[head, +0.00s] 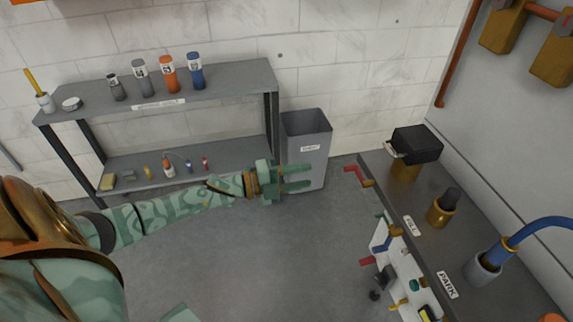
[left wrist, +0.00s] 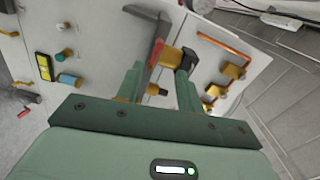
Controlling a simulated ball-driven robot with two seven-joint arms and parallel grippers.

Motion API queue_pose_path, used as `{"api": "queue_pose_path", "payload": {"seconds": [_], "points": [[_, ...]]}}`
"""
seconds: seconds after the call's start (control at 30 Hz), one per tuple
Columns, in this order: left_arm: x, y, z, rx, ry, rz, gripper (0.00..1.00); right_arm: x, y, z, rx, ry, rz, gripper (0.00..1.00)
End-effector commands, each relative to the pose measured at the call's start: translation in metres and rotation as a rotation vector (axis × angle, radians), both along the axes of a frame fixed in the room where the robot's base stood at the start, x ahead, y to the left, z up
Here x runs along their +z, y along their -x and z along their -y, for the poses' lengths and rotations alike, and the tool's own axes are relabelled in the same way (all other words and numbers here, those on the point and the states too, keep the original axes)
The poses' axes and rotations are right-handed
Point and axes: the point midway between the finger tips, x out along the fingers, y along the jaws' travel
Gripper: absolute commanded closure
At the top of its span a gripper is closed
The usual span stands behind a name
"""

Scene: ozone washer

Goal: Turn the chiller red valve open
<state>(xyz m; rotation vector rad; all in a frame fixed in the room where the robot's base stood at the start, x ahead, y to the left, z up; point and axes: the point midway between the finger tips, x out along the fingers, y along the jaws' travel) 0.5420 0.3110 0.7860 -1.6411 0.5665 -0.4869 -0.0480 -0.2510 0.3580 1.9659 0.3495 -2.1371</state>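A red valve handle (head: 357,175) sticks out from the far-left corner of the grey bench in the head view. A red part (left wrist: 156,53) with brass beside it shows between my fingers in the left wrist view; I take it to be the same handle. My left gripper (head: 298,177) is open and empty, its two fingers pointing right toward the handle, with a clear gap left. It also shows open in the left wrist view (left wrist: 160,78). A second red handle (head: 366,262) is lower on the white panel. No label naming the chiller is readable. My right gripper is not in view.
The grey bench (head: 425,255) carries brass fittings, a black-topped unit (head: 415,144) and a blue hose (head: 540,226). A white panel (head: 380,238) with several knobs faces the open floor. A grey bin (head: 306,130) stands behind my gripper, beside a shelf (head: 215,88) with bottles.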

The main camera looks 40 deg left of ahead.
Motion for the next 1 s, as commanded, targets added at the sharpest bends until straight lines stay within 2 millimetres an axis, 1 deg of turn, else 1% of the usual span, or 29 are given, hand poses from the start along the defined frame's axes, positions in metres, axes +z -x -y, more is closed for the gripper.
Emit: {"api": "queue_pose_path", "payload": {"seconds": [0.03,0.1,0.23,0.87,0.93,0.97,1.0], "points": [[0.002,0.008,-0.006,0.0,0.0,-0.001,0.63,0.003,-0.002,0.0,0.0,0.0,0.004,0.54],[0.001,0.015,-0.012,0.0,0.001,-0.001,0.63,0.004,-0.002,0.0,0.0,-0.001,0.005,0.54],[0.001,0.023,-0.018,-0.001,0.001,0.001,0.63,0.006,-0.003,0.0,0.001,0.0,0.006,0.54],[-0.001,0.024,-0.02,0.005,0.012,-0.015,0.63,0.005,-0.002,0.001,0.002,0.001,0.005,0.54],[-0.01,0.018,-0.03,0.062,0.025,-0.073,0.63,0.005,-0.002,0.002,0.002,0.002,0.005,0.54],[-0.019,0.016,-0.041,0.104,0.031,-0.109,0.63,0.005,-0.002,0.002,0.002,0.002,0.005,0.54],[-0.033,0.013,-0.058,0.172,0.038,-0.165,0.63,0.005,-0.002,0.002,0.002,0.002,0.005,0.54]]}}
